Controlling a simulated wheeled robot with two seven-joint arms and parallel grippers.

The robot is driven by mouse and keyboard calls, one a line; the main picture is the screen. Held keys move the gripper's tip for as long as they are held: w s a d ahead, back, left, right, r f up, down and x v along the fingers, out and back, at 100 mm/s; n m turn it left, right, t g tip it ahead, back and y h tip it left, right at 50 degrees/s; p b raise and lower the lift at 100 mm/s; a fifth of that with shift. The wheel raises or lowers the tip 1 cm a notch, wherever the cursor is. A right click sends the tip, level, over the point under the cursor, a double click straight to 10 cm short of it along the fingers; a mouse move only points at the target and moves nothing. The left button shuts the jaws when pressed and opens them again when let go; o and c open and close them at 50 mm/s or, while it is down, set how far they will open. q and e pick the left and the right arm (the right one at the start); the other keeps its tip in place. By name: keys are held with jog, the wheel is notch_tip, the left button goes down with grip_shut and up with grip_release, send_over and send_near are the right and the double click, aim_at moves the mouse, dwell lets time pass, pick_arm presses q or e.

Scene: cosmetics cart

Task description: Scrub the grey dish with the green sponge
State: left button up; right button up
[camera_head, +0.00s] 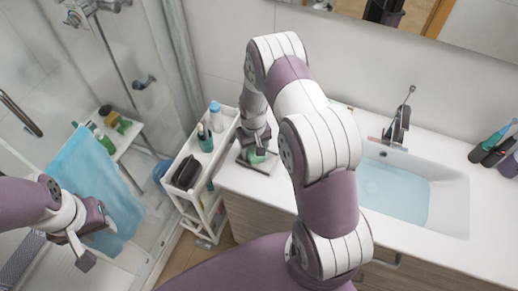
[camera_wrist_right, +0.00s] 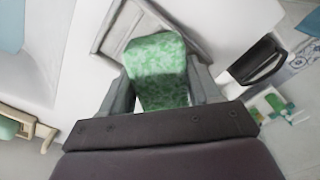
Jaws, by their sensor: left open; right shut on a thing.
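The green sponge (camera_wrist_right: 156,72) is held between the two fingers of my right gripper (camera_wrist_right: 160,88) in the wrist view. My right gripper also shows in the head view (camera_head: 257,152), low over the left end of the counter. The grey dish (camera_wrist_right: 113,28) lies on the white counter under and beyond the sponge. In the head view the dish (camera_head: 262,167) is partly covered by my gripper. I cannot tell whether the sponge touches the dish. My left gripper (camera_head: 93,244) is open and empty at the lower left, in front of the blue towel.
A white cart (camera_head: 190,147) holding a black case (camera_head: 187,172), a green cup (camera_head: 205,142) and a bottle stands left of the counter (camera_head: 236,178). The sink (camera_head: 397,190) is to the right. A blue towel (camera_head: 92,170) hangs at the left.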

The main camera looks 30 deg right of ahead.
jog(key=shift+s+d+f, duration=0.1)
jog(key=shift+s+d, duration=0.25)
jog(key=shift+s, duration=0.05)
jog(key=shift+s+d+r+p, duration=0.2)
jog(key=shift+s+d+p, duration=0.25)
jog(key=shift+s, duration=0.1)
notch_tip(320, 180, up, 7)
jog(key=p, duration=0.5)
jog(key=shift+w+f, duration=0.1)
